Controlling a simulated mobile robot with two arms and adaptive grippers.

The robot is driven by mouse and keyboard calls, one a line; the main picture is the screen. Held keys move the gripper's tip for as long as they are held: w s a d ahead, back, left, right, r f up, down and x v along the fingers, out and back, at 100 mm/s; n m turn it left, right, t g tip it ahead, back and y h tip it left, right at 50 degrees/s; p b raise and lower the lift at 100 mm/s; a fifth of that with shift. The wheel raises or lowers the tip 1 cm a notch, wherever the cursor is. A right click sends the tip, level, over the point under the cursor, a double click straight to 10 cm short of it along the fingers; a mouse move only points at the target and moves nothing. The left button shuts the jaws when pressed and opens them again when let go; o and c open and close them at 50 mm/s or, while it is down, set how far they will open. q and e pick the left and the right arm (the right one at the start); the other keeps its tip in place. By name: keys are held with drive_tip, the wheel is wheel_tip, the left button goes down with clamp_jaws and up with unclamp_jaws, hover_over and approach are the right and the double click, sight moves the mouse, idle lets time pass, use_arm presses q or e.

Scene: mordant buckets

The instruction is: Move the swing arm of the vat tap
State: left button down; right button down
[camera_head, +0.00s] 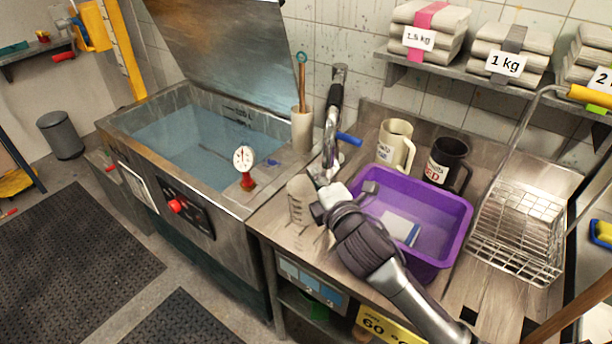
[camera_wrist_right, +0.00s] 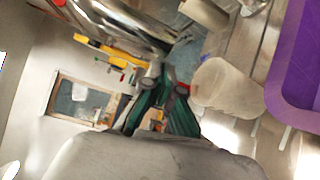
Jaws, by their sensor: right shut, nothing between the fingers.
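The vat tap (camera_head: 332,118) stands at the right end of the vat, its metal arm with a black sleeve running down toward the counter. A blue lever (camera_head: 349,138) sticks out to its right. My right gripper (camera_head: 320,182) is shut and empty at the lower end of the tap; my wrist partly hides this spot, and I cannot tell whether they touch. In the right wrist view its dark green fingers (camera_wrist_right: 164,85) are together, with a blurred shiny metal part (camera_wrist_right: 130,25) beyond. The vat (camera_head: 190,130) is open and holds bluish water. My left gripper is not in view.
A translucent measuring beaker (camera_head: 299,203) stands close left of my gripper. A purple tub (camera_head: 455,225) lies under my right forearm. A utensil holder (camera_head: 301,130), two mugs (camera_head: 395,143) and a wire rack (camera_head: 520,230) crowd the counter. A red-based dial (camera_head: 246,170) sits on the vat rim.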

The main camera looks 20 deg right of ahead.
drive_tip(key=shift+d, duration=0.3)
